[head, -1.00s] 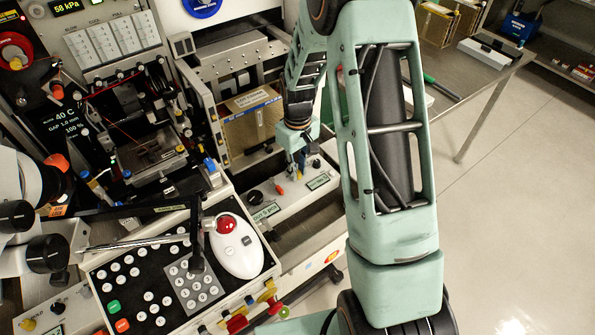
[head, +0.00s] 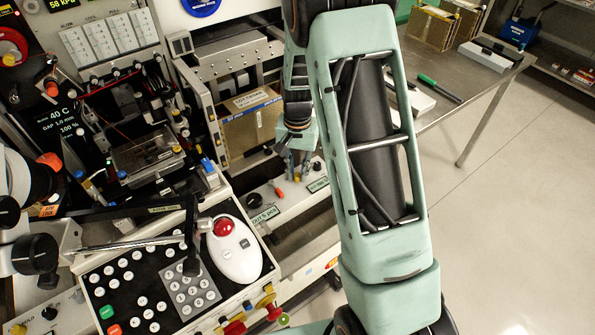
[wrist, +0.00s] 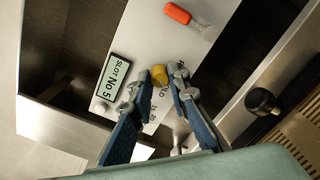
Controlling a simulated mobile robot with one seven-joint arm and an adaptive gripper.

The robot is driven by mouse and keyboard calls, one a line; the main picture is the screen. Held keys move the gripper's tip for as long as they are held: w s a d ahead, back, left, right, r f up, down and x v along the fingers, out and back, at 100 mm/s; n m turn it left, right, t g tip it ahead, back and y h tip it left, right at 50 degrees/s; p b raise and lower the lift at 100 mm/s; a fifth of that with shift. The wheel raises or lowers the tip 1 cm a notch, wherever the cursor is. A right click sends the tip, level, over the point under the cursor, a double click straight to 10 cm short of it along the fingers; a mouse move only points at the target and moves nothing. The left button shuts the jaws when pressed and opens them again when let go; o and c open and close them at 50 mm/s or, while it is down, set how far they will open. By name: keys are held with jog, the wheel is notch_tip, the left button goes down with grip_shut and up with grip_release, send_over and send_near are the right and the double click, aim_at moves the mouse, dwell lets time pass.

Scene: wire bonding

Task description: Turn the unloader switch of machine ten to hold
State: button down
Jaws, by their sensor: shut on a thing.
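My gripper (wrist: 162,75) has its two blue fingers with grey tips on either side of a small yellow knob (wrist: 160,76) and is shut on it. The knob stands on a pale panel (wrist: 150,35). Print beside it, partly hidden by the fingers, ends in "OLD". In the head view my gripper (head: 298,166) reaches down to this panel (head: 285,208), below the front of a machine; the knob is hidden there. No machine number is readable.
An orange-tipped lever (wrist: 178,13) and a "SLOT No 5" plate (wrist: 116,80) are close to my fingers. A black knob (wrist: 262,101) is at the right. In the head view a keypad with a white trackball (head: 236,250) stands in front, and a steel table (head: 480,75) is behind.

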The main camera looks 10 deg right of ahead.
aim_at(298, 174)
jog(key=shift+m, duration=1)
jog(key=c, duration=1.8)
grip_release()
jog(key=shift+r, duration=0.1)
notch_tip(298, 174, up, 12)
jog(key=shift+f, duration=0.1)
